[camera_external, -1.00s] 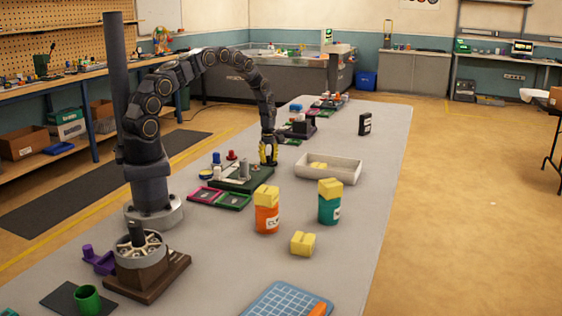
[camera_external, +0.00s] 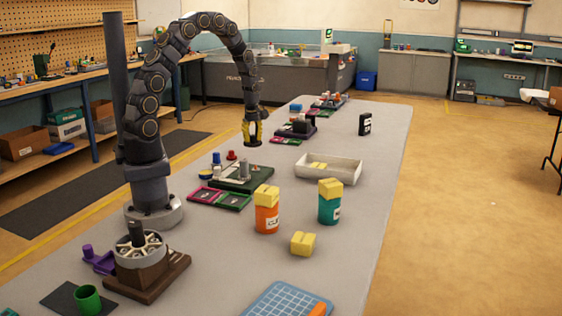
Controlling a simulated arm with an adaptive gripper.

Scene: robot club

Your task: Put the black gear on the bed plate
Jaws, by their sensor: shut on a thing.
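My gripper (camera_external: 252,134), with yellow fingers, is in the air above the middle of the table. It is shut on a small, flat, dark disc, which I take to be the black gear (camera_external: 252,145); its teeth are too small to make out. A dark green plate (camera_external: 262,182) with an upright grey post lies on the table below and nearer the camera. It looks like the bed plate. The gear is clear of the plate.
Pink and green trays (camera_external: 235,203) lie in front of the plate. A white bin (camera_external: 345,170) with a yellow piece is right of it. Orange (camera_external: 267,218) and teal (camera_external: 329,210) jars with yellow tops stand nearer. The table's right side is mostly clear.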

